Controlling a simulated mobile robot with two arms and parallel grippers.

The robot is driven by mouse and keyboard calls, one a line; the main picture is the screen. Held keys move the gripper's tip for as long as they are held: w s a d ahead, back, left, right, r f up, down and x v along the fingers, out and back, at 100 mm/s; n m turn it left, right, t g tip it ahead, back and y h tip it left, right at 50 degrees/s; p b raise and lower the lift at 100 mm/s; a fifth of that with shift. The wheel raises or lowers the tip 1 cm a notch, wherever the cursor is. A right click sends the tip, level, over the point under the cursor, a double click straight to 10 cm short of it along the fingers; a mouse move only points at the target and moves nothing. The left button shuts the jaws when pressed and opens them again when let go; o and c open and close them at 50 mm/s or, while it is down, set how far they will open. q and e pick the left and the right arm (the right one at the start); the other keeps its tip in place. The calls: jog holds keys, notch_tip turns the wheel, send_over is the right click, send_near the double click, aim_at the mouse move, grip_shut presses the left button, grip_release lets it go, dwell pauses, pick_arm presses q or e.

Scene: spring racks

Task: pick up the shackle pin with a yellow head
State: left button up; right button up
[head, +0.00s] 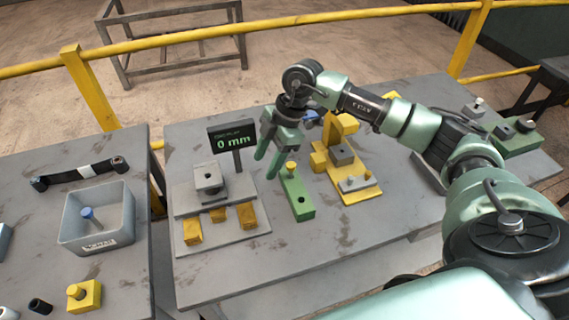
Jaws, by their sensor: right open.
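A pin with a yellow head (291,166) stands upright in a green block (297,197) near the middle of the table. My right gripper (265,166) points down just left of the yellow head, its green fingers apart and nothing visible between them. The gripper appears separate from the pin, though their exact depth is hard to tell. My left gripper is out of view.
A display reading 0 mm (233,139) stands behind a grey fixture (208,181) with yellow blocks. A yellow fixture (358,190) stands right of the green block. A grey bin (70,237) on the left table holds a blue-headed pin (88,214). The table front is clear.

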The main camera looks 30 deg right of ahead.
aim_at(291, 164)
jog(key=d+h, duration=0.1)
jog(key=d, duration=0.1)
jog(key=d+m+h, duration=0.1)
jog(key=d, duration=0.2)
jog(key=d+m, duration=0.1)
jog(key=d, duration=0.2)
jog(key=shift+w+d+r+g+h, duration=0.15)
jog(key=shift+r+g+h, duration=0.15)
jog(key=shift+h, duration=0.1)
jog(key=f+p, duration=0.1)
jog(key=f, duration=0.1)
jog(key=f+p, duration=0.1)
jog(key=f, duration=0.1)
jog(key=f+p, duration=0.1)
jog(key=f, duration=0.1)
jog(key=shift+a, duration=0.35)
jog(key=shift+a+f, duration=0.1)
jog(key=shift+f, duration=0.55)
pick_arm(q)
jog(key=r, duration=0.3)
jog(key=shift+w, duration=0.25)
pick_arm(e)
grip_shut()
